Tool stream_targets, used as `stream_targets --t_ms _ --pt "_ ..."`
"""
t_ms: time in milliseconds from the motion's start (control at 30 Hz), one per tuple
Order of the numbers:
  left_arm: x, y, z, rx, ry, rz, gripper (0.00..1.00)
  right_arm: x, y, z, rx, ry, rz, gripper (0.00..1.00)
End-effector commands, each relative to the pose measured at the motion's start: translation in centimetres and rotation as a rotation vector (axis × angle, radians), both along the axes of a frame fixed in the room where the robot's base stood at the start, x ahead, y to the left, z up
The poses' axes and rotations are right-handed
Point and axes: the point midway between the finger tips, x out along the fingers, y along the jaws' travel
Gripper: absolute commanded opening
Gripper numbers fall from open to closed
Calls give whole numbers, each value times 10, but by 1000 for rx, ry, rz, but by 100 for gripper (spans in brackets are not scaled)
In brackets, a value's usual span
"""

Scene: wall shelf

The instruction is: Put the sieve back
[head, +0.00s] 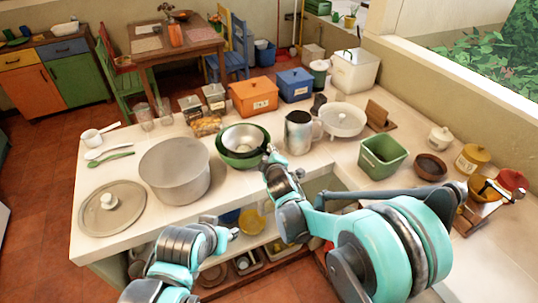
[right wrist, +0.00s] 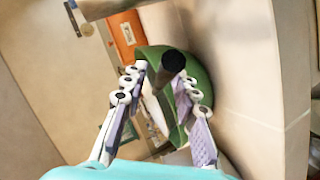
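A metal sieve-like bowl (head: 243,138) sits inside a green bowl (head: 229,160) on the white counter; the green bowl also shows in the right wrist view (right wrist: 203,68). My right gripper (head: 268,155) is at the bowls' right front side. In the right wrist view my right gripper (right wrist: 165,76) has its fingers apart, with a dark round handle end (right wrist: 173,61) between the fingertips and pointing toward the camera. I cannot tell whether they touch it. My left gripper (head: 230,232) is low in front of the counter edge; its fingers are too small to read.
A large grey pot (head: 174,170) and a lid (head: 112,208) stand left of the bowls. A metal pitcher (head: 298,132), a white round strainer-like dish (head: 342,121) and a green tub (head: 383,156) stand to the right. An orange box (head: 253,96) is behind. Shelves lie below the counter.

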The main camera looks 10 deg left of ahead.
Motion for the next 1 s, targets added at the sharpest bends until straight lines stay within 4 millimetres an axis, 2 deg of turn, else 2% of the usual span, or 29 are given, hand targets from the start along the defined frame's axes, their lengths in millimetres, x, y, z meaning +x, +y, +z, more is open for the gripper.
stream_targets --t_ms 267,400,800,1000 --pt "0 0 1 0 0 0 40 0 0 1 0 0 0 33" --pt "0 0 8 0 0 0 40 -2 -1 9 0 0 0 33" --pt "0 0 27 0 0 0 40 -78 -23 42 -1 1 1 33" --pt "0 0 32 0 0 0 40 -101 -30 51 -1 0 2 33"
